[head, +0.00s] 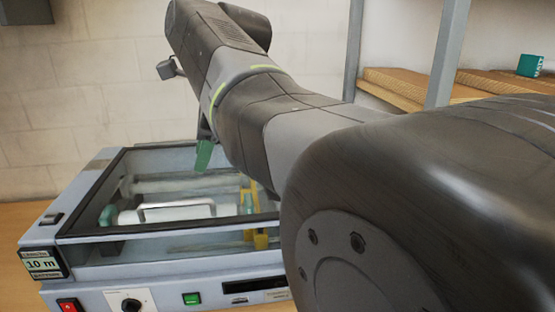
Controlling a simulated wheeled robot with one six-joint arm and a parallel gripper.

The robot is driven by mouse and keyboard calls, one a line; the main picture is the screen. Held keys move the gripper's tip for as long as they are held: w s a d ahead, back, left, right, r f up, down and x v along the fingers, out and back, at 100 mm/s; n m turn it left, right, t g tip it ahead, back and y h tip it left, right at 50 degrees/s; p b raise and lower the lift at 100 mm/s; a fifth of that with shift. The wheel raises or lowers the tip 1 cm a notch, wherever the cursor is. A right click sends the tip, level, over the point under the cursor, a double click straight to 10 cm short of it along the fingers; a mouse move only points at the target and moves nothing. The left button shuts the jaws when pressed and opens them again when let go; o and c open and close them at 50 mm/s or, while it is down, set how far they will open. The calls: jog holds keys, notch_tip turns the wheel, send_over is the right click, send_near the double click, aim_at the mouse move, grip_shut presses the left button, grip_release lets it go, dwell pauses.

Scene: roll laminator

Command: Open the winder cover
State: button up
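The winder cover (103,232) is a clear panel in a black frame on top of the grey laminator (75,285). It appears to lie closed. A silver bar handle (176,207) shows at the cover, with a white roll and teal end pieces around it in the picture. My gripper (203,156) is mostly hidden behind my arm; one green finger shows, pointing down above the back part of the cover. It looks apart from the handle. Whether it is open or shut cannot be seen. My arm hides the right end of the machine.
The laminator's front has a red switch (68,305), a black knob (131,305), a green button (192,299) and a "10 m" display (41,265). A pale block wall is behind.

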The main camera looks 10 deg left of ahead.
jog(key=a+r, duration=0.2)
send_near(178, 204)
jog(key=x, duration=0.8)
jog(key=shift+a+r, duration=0.15)
jog(key=shift+a, duration=0.25)
jog(key=shift+w, duration=0.1)
grip_shut()
